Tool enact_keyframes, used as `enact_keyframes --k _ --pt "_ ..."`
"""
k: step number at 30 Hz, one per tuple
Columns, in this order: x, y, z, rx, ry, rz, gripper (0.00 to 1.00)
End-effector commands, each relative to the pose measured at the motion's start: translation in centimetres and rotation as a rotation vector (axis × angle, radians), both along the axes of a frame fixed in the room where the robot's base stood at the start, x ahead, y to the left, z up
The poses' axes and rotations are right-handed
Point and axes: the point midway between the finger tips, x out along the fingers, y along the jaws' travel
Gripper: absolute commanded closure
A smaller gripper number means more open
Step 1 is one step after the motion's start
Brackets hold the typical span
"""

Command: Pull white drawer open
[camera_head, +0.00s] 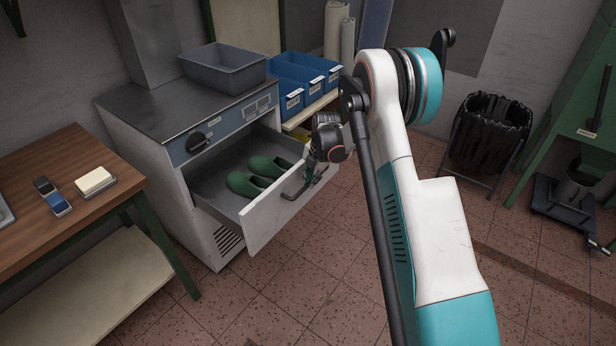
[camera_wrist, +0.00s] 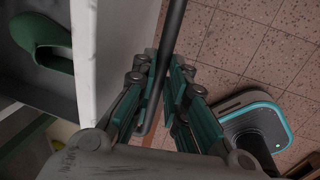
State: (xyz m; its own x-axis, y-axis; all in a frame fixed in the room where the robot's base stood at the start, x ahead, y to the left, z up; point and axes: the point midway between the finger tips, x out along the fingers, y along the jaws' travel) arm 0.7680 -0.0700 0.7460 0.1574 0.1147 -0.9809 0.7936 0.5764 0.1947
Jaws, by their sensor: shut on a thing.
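The white drawer (camera_head: 269,217) is pulled well out of the white cabinet. Two green shoe lasts (camera_head: 247,184) lie inside it. A dark bar handle (camera_head: 293,191) is on its front panel. My gripper (camera_head: 308,178) is at the handle, at the right part of the front panel. In the wrist view, the handle (camera_wrist: 172,40) runs between the teal-padded fingers of my gripper (camera_wrist: 165,95), which are shut on it. The white drawer edge (camera_wrist: 88,45) stands just left of the fingers, with one green last (camera_wrist: 45,45) beyond it.
A grey bin (camera_head: 225,70) stands on the cabinet top (camera_head: 150,100). Blue bins (camera_head: 290,95) are on a shelf to the right. A wooden table (camera_head: 50,190) is close at left. A black waste bin (camera_head: 488,130) stands at right. The tiled floor before the drawer is clear.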

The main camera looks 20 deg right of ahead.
Motion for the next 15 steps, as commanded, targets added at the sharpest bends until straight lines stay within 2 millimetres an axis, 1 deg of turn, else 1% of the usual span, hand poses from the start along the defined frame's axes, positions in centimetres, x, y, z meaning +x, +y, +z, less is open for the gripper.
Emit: enact_keyframes --k 12,13,15 --pt "-0.15 -0.16 0.01 0.000 0.000 0.000 1.00" --pt "-0.15 -0.16 0.01 0.000 0.000 0.000 0.80" --pt "-0.15 -0.16 0.00 -0.001 -0.001 0.000 0.67"
